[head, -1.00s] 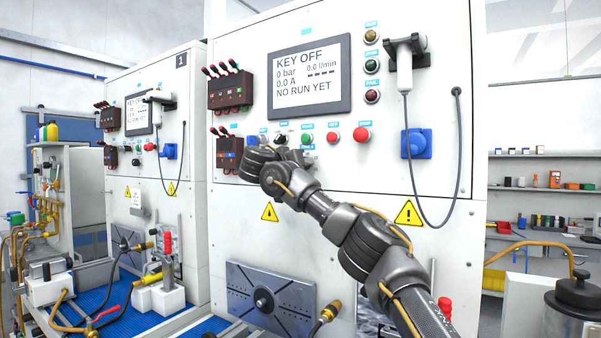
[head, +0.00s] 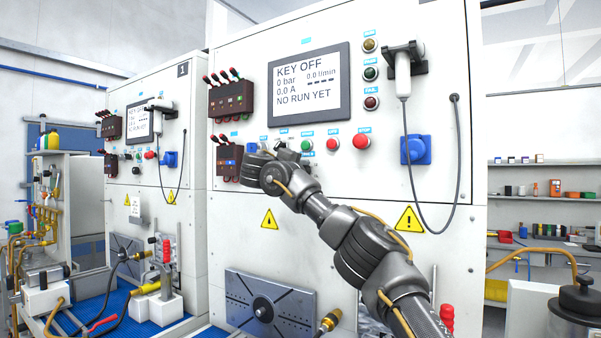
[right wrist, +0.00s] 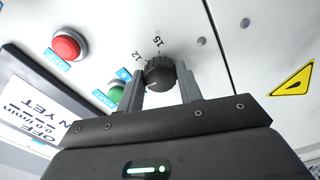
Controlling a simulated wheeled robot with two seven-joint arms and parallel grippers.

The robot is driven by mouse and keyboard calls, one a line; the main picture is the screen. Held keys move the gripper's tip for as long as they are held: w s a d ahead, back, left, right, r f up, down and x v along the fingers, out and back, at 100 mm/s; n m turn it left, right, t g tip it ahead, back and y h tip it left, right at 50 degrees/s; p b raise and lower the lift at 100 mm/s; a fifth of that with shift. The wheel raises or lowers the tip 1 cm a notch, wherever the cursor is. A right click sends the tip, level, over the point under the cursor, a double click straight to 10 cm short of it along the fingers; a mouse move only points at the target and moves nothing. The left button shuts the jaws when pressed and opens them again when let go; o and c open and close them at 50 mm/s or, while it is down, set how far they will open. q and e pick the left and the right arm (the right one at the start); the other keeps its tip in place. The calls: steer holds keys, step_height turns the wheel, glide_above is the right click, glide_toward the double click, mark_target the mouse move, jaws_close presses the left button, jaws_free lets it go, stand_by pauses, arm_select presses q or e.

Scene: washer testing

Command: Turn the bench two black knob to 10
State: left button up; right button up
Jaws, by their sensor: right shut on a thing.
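The black knob (right wrist: 159,73) sits on the bench's pale front panel in the right wrist view, with the printed marks 12 and 15 visible beside it. My right gripper (right wrist: 163,82) is shut on the knob, one finger on each side. A small pale mark shows on the knob's face, but the setting is too small to read surely. In the head view my right arm reaches up from the lower right, and its wrist (head: 262,168) hides the knob and fingers. My left gripper is in neither current view.
The bench's screen (head: 309,84) reads KEY OFF, 0 bar, NO RUN YET. A green button (head: 306,145) and red buttons (head: 361,141) sit close beside my wrist. A blue socket (head: 414,149) and a hanging cable are further right. Bench 1 (head: 150,110) stands left.

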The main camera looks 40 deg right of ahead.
steer(key=shift+n, duration=0.7)
arm_select(q)
steer(key=shift+r, duration=0.1)
arm_select(e)
steer(key=shift+n, duration=0.3)
steer(key=o, duration=1)
steer(key=shift+a, duration=0.1)
arm_select(q)
steer(key=a+f+b, duration=0.2)
steer(key=f+b, duration=0.1)
steer(key=shift+s, duration=0.1)
arm_select(e)
steer(key=v, duration=1)
steer(key=shift+s+a, duration=0.1)
steer(key=shift+a, duration=0.3)
